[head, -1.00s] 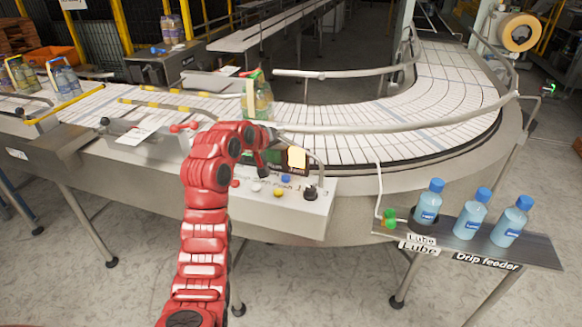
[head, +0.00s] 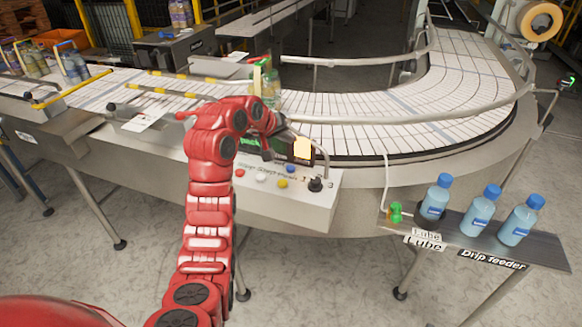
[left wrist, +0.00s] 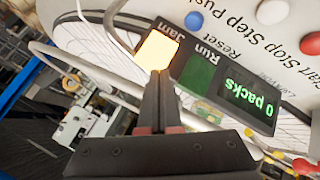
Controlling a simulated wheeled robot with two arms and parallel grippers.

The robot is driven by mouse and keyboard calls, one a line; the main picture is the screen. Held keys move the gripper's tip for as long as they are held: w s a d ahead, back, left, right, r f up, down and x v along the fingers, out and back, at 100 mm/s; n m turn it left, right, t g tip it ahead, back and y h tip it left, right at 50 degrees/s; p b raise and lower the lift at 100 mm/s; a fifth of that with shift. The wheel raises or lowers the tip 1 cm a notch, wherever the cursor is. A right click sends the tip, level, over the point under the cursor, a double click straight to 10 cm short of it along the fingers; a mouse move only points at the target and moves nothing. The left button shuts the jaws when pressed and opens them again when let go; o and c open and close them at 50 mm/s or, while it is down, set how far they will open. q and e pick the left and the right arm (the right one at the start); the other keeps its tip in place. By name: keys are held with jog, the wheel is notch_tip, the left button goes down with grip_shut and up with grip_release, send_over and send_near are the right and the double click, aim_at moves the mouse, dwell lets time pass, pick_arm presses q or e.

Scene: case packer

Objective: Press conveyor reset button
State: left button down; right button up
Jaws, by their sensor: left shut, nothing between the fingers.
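The control panel (head: 262,190) on the conveyor's front side carries a blue button (head: 290,169), a red button (head: 240,173), a white button (head: 261,178), a yellow button (head: 282,184) and a black knob (head: 316,185). In the left wrist view the word Reset is printed near the blue button (left wrist: 193,20). My left gripper (left wrist: 160,76) is shut and empty, its tips in front of the glowing yellow-orange square (left wrist: 156,50) beside the Jam and Run labels. In the head view the left gripper (head: 279,125) is above and behind the buttons, apart from them. My right gripper is out of view.
A dark display (left wrist: 247,97) reading 0 packs stands behind the buttons. A guide rail (head: 420,118) curves along the conveyor (head: 350,140). Blue-capped bottles (head: 478,210) stand on a drip-feeder shelf (head: 540,252) at right. Bottles stand on the belt behind my gripper.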

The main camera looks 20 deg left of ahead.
aim_at(289, 169)
pick_arm(q)
notch_tip(289, 169, down, 7)
jog(key=shift+f+b, duration=0.1)
jog(key=shift+b, duration=0.75)
dwell(1.4)
jog(key=shift+f+b, duration=0.3)
jog(key=shift+b, duration=0.05)
jog(key=shift+f+b, duration=0.3)
jog(key=shift+f, duration=0.25)
dwell(0.6)
jog(key=shift+r, duration=0.95)
